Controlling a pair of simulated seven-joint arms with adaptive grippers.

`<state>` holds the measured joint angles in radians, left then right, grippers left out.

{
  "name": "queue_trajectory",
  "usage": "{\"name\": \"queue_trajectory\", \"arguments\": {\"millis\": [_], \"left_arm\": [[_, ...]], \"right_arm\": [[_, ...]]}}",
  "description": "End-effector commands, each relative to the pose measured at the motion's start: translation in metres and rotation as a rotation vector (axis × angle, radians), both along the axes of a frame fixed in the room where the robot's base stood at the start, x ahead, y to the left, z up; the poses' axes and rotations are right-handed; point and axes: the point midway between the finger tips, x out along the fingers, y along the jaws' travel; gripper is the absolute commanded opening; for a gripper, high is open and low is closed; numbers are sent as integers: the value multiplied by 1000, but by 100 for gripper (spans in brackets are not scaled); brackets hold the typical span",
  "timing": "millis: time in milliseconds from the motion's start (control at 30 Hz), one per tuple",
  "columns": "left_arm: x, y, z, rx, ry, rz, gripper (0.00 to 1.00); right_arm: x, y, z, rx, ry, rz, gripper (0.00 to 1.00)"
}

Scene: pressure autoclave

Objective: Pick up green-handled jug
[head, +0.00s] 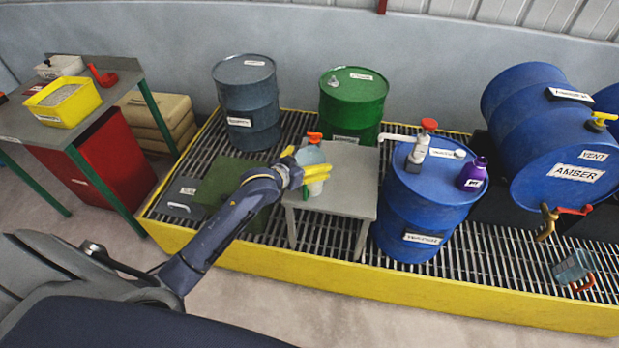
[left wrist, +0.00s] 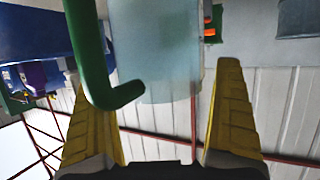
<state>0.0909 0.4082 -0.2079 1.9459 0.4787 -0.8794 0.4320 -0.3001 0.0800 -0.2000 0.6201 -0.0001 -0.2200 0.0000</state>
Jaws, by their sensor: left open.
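The green-handled jug (head: 311,154) is a pale translucent vessel standing on a small grey stand in the head view. My left gripper (head: 308,164) is open at the jug, its yellow fingers in front of and beside it, partly hiding it. In the left wrist view, the jug's clear body (left wrist: 155,50) and hooked green handle (left wrist: 92,55) lie between the two spread fingers of the left gripper (left wrist: 157,72). The handle is near the left finger; contact cannot be told. My right gripper is not in view.
The grey stand (head: 345,185) sits on a yellow-edged grating (head: 300,268). An orange-topped item (head: 314,137) is behind the jug. A blue drum (head: 424,210) with a red-topped pump (head: 428,126) and purple bottle (head: 473,174) stands close right. A red-handled jug (head: 573,266) is far right.

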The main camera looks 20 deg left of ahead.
Motion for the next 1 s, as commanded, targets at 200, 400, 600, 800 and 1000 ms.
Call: {"name": "queue_trajectory", "arguments": {"millis": [200, 400, 600, 800, 1000], "left_arm": [[0, 0, 0, -1, 0, 0, 83], [0, 0, 0, -1, 0, 0, 59], [0, 0, 0, -1, 0, 0, 36], [0, 0, 1, -1, -2, 0, 30], [0, 0, 4, -2, -3, 0, 30]], "right_arm": [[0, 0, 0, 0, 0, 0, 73], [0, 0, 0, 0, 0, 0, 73], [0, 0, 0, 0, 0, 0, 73], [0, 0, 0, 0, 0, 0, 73], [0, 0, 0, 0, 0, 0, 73]]}}
